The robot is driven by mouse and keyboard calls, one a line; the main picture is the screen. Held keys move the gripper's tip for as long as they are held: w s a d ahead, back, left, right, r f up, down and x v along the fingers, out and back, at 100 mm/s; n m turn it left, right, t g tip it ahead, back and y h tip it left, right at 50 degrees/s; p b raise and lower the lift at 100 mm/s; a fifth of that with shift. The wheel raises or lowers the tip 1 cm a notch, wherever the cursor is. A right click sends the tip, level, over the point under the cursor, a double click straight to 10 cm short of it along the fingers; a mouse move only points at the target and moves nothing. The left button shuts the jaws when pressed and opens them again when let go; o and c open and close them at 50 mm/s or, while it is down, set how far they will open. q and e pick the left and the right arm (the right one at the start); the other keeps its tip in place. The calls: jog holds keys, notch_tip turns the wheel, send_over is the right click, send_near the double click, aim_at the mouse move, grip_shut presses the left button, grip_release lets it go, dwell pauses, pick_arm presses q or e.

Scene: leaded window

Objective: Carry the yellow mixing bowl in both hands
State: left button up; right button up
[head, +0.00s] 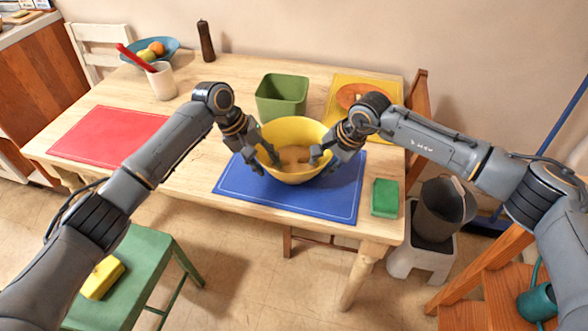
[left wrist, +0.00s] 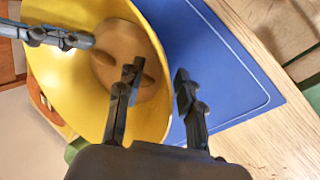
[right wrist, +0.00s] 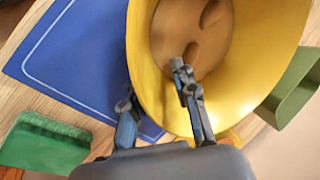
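The yellow mixing bowl (head: 292,172) appears to rest upright on the blue mat (head: 330,205); tan material with darker oval marks shows inside it. My left gripper (head: 260,160) is at the bowl's left rim. In the left wrist view its fingers (left wrist: 158,90) are apart, one inside the bowl (left wrist: 75,100) and one outside over the mat. My right gripper (head: 323,162) is at the right rim. In the right wrist view its fingers (right wrist: 155,95) are also apart, one inside the bowl (right wrist: 240,90) and one outside. A gap shows between fingers and wall on both sides.
A green square container (head: 282,97) stands just behind the bowl. A green block (head: 385,198) lies right of the blue mat. A red mat (head: 105,135) is bare at the left. An orange plate (head: 355,95) sits on a yellow mat behind right. A green stool (head: 130,275) stands in front left.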

jog(key=shift+r, duration=0.2)
pick_arm(q)
jog(key=v, duration=1)
jog(key=shift+r, duration=0.2)
pick_arm(e)
jog(key=v, duration=1.1)
jog(key=shift+s+r, duration=0.2)
jog(key=shift+r, duration=0.05)
pick_arm(q)
jog(key=shift+a, duration=0.15)
